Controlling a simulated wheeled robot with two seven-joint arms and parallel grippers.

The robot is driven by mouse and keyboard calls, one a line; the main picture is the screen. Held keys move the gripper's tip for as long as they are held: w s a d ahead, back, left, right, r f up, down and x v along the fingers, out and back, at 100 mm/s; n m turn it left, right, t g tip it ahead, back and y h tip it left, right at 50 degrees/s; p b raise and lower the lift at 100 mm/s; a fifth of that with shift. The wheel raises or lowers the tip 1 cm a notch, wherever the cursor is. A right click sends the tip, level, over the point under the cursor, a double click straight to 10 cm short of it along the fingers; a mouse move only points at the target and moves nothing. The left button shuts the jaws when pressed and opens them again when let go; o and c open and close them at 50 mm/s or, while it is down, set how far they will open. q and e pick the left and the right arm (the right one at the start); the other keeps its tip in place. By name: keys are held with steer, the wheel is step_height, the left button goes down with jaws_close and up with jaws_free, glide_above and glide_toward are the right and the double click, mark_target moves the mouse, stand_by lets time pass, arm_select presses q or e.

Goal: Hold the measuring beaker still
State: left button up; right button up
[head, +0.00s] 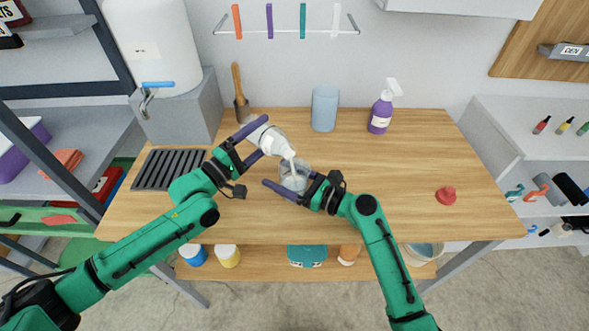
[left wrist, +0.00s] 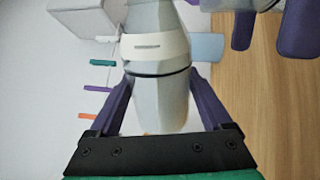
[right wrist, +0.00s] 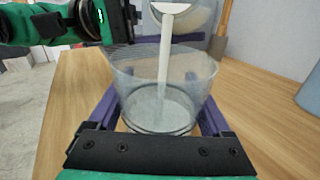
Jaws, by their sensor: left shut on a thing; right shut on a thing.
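The clear measuring beaker (head: 297,171) is above the wooden table, and my right gripper (head: 286,180) is shut on it. In the right wrist view the beaker (right wrist: 160,85) stands roughly upright between the two purple fingers, with some pale liquid in its bottom. My left gripper (head: 264,136) is shut on a white and grey bottle (head: 270,142), tilted with its mouth down toward the beaker. The bottle (left wrist: 158,95) also shows between the fingers in the left wrist view. A white stream (right wrist: 164,62) runs from the bottle's mouth into the beaker.
On the table (head: 400,190) stand a blue cylinder (head: 325,108), a purple spray bottle (head: 381,112) and a red knob-like object (head: 446,196). A dark grate (head: 170,170) lies at the left, below a grey block with a white tank (head: 155,45). The table's right half is mostly clear.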

arm_select(q)
steer(key=shift+r+m, duration=0.35)
steer(key=shift+m, duration=0.15)
stand_by(0.7)
